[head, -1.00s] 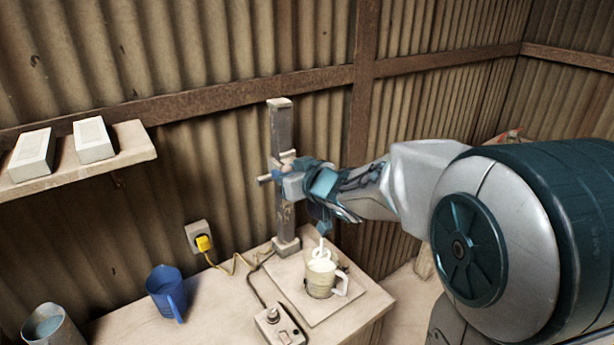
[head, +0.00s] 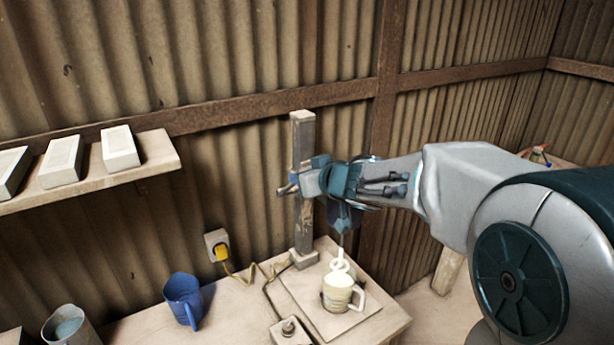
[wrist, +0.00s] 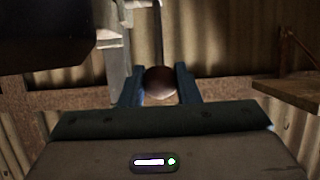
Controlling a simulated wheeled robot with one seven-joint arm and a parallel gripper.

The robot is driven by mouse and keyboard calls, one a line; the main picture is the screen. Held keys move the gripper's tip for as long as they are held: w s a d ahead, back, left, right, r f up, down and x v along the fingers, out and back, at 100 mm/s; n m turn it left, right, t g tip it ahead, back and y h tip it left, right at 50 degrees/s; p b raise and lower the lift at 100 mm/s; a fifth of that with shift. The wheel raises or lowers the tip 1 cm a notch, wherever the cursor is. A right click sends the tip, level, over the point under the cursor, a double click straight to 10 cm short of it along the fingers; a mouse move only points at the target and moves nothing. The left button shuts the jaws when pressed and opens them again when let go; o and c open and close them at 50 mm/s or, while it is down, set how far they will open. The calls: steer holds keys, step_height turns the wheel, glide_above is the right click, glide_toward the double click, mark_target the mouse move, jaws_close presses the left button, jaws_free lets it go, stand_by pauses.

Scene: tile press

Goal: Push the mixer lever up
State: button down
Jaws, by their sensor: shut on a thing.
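The mixer post (head: 304,215) stands upright on the bench against the corrugated wall. My gripper (head: 308,184) is at the upper part of the post, in front of it, and hides much of the mechanism there. A short bar (head: 287,190) pokes out left of the post. In the wrist view, my gripper (wrist: 160,84) is shut on the round brown knob of the mixer lever (wrist: 160,80), with one finger on each side. A cream mug (head: 340,294) stands on the base plate (head: 312,284) below, with a pale looped beater (head: 342,264) at its mouth.
A blue mug (head: 183,293) and a grey cup (head: 68,325) stand on the bench to the left. A control box (head: 290,331) with a cable sits at the front. A yellow plug (head: 222,253) is in the wall socket. A shelf (head: 120,172) with pale blocks is at upper left.

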steer(key=c, duration=1.1)
jaws_free()
steer(key=shift+s+d, duration=0.1)
steer(key=v, duration=1.3)
steer(key=shift+s+d+r, duration=0.15)
steer(key=shift+s+r, duration=0.05)
